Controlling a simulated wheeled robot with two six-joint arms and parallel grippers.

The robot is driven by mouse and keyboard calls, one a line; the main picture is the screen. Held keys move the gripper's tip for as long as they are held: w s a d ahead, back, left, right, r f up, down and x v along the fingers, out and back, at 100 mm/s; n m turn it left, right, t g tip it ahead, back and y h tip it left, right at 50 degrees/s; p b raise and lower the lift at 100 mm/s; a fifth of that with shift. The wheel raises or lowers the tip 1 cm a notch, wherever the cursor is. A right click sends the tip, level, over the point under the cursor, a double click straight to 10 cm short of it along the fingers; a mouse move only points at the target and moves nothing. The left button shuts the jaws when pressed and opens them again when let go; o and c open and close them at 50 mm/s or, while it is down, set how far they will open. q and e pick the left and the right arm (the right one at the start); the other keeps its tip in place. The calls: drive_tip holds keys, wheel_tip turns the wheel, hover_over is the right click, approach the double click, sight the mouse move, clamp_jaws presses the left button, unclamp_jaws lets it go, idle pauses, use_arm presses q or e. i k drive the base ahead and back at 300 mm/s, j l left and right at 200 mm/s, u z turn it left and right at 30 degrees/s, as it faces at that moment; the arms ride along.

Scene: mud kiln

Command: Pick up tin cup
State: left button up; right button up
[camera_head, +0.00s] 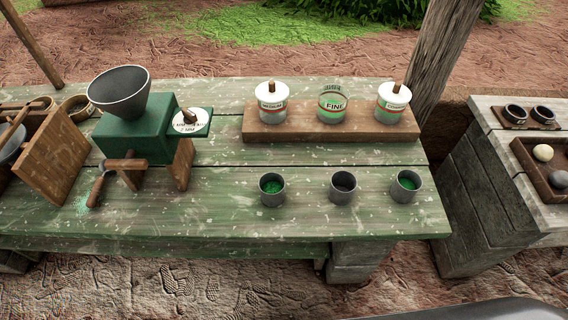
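Three grey tin cups stand upright in a row on the front right part of the weathered green table (225,215). The left tin cup (272,199) has green material inside. The middle tin cup (342,196) looks dark inside, and I cannot tell whether it holds anything. The right tin cup (404,193) has green material inside. Neither of my grippers is in view, and nothing touches the cups.
Behind the cups, a wooden stand (300,133) holds two lidded jars (271,108) (393,108) and an open jar (333,108) marked FINE. A green grinder (137,135) with a crank stands left. A wooden post (440,62) rises behind. Another bench (482,157) stands right.

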sight(407, 182)
drive_tip(key=l+z, duration=0.15)
drive_tip(key=z, duration=0.95)
